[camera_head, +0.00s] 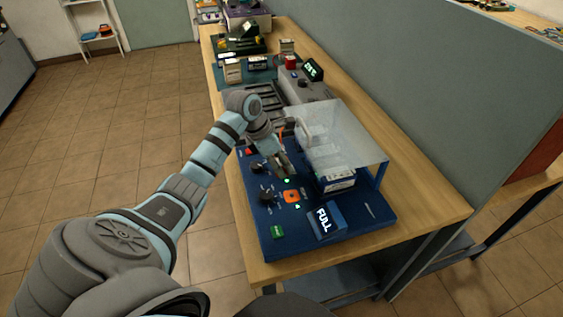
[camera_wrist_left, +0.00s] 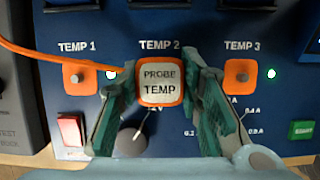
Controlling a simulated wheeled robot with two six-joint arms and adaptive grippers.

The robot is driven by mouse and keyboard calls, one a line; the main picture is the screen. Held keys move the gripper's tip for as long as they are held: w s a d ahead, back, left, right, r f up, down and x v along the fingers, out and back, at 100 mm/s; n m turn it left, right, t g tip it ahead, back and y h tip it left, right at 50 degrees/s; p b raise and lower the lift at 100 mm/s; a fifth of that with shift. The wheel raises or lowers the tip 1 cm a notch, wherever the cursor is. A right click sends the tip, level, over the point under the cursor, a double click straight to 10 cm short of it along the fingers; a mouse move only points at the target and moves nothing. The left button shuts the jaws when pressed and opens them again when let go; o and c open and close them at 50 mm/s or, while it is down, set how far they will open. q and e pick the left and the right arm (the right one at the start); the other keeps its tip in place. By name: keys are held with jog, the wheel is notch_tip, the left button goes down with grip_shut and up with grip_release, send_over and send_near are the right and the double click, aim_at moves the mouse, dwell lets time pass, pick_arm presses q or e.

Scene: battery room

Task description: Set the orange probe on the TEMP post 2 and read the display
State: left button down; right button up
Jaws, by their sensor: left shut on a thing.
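In the left wrist view, my left gripper (camera_wrist_left: 160,92) is shut on the orange-rimmed probe (camera_wrist_left: 160,82), whose pale face reads PROBE TEMP. The probe is just below the TEMP 2 label and hides the post there; I cannot tell whether it is seated or above it. Its orange cable (camera_wrist_left: 45,56) runs left. The TEMP 1 post (camera_wrist_left: 79,76) and TEMP 3 post (camera_wrist_left: 241,75) are bare on orange squares. In the head view, my left gripper (camera_head: 284,168) is over the blue panel (camera_head: 345,235). My right gripper is not visible.
A clear cover (camera_head: 345,135) stands over the panel right beside the gripper. A knob (camera_wrist_left: 132,140), red switch (camera_wrist_left: 70,130) and green button (camera_wrist_left: 302,130) are close by. A grey unit (camera_head: 305,88) with a green-lit screen (camera_head: 313,69) stands farther back.

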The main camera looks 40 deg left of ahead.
pick_arm(q)
jog(key=c, duration=1.4)
grip_release()
jog(key=p+v, duration=0.8)
jog(key=v, duration=0.3)
jog(key=shift+f, duration=0.1)
